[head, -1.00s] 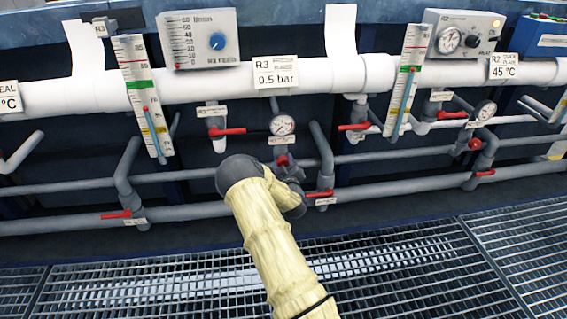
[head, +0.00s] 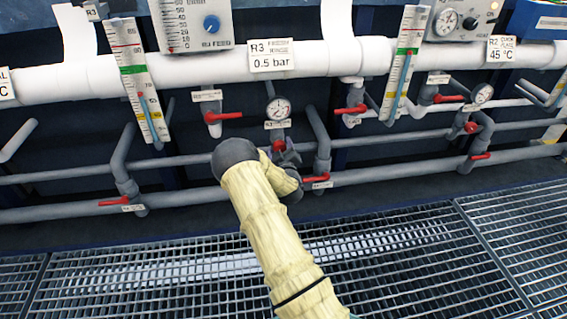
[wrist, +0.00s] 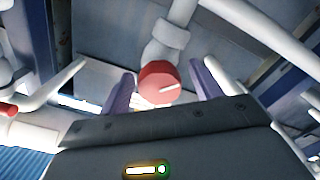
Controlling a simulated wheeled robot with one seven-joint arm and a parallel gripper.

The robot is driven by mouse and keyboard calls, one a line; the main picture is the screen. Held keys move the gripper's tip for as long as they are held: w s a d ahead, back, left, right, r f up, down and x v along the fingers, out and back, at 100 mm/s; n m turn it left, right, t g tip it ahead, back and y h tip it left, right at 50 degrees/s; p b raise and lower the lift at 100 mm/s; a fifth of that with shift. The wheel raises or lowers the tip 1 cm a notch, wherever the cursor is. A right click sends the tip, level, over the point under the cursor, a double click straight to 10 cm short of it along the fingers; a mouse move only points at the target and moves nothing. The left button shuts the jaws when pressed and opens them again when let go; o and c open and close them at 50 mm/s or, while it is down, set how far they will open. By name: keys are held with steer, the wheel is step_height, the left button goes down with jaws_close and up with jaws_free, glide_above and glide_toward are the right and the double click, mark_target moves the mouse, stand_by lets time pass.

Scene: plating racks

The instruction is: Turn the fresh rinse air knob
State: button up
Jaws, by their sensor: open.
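The red round knob (wrist: 158,84) with a white pointer line shows in the wrist view, on a pale pipe fitting. It stands between the two purple fingers of my open gripper (wrist: 162,76), one on each side, with no clear contact. In the head view the small red knob (head: 278,146) is below a round gauge (head: 279,108), under the R3 fresh rinse 0.5 bar sign (head: 271,57). My gripper (head: 288,158) is just below it there, partly hidden behind my own wrist.
Red lever valves sit close by: one at upper left (head: 222,117), one at lower right (head: 316,178), one at upper right (head: 350,110). Grey pipes (head: 400,172) run across the rack. A blue dial (head: 211,24) is above. Metal grating (head: 380,240) covers the floor.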

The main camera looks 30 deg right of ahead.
steer(key=p+v, duration=0.5)
steer(key=v, duration=1.2)
steer(key=shift+r, duration=0.15)
steer(key=s+a+r+m+g+y+p, duration=0.1)
steer(key=s+a+r+m+g+p, duration=0.1)
steer(key=a+r+m+g, duration=0.25)
steer(key=s+a+r+m+g+y+p, duration=0.1)
steer(key=s+a+r+g+y+p, duration=0.15)
steer(key=a+r+g, duration=0.35)
steer(key=s+a+r+n+g+y+p, duration=0.1)
steer(key=s+a+r+g, duration=0.15)
steer(key=s+r, duration=0.45)
steer(key=s+a+r+n+g+y+p, duration=0.1)
steer(key=s+a+r+g+p, duration=0.15)
steer(key=s+r, duration=0.45)
step_height(320, 180, up, 35)
steer(key=s+p, duration=0.2)
steer(key=p, duration=3.4)
steer(key=shift+a+t, duration=0.2)
steer(key=shift+t, duration=0.15)
